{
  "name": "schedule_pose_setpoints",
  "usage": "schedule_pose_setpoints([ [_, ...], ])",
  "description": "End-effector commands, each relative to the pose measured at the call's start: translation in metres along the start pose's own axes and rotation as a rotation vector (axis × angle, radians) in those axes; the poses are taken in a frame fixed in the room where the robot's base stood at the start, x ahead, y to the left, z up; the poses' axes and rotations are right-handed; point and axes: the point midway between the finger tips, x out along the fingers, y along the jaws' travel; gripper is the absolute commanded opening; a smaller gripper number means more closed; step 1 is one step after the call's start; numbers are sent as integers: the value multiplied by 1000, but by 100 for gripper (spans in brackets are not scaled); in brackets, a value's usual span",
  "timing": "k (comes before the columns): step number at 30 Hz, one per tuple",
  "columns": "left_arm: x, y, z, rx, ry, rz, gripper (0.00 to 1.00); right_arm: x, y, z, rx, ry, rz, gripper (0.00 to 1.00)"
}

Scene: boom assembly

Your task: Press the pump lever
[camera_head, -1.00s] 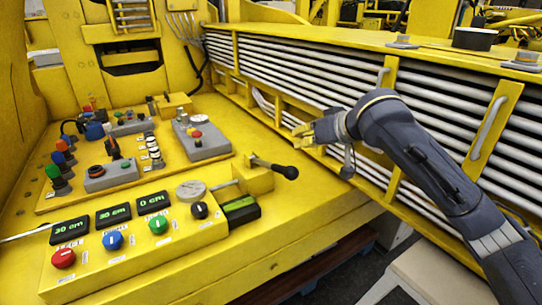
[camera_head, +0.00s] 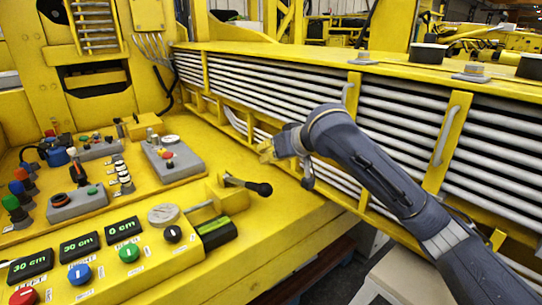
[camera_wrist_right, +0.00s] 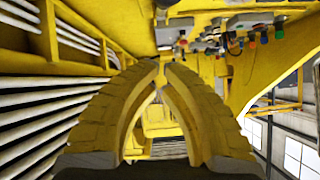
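The pump lever (camera_head: 248,185) is a dark rod with a round black knob. It sticks out to the right from a yellow block on the control panel in the head view. My right gripper (camera_head: 266,152) has yellow fingers and hangs above and behind the knob in the picture, apart from it. In the right wrist view my right gripper (camera_wrist_right: 160,75) shows its two curved fingers meeting or nearly meeting at the tips, with nothing visible between them. I cannot make out the lever in the wrist view. My left gripper is not in view.
The yellow control box (camera_head: 110,265) has green displays and coloured buttons. A grey gauge (camera_head: 163,214) and a black box with a green display (camera_head: 215,232) sit beside the lever. A yellow beam with grey pipes (camera_head: 290,90) runs behind my right arm.

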Motion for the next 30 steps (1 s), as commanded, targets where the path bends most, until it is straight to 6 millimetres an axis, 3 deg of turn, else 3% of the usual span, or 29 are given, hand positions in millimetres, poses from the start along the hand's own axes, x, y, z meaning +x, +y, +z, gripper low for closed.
schedule_pose_setpoints([
  [11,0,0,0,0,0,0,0,67,-1,1,3,-2,-2,0],
  [18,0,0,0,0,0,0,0,70,0,29,1,-1,0,0],
  [30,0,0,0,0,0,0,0,73,0,40,0,0,0,0],
])
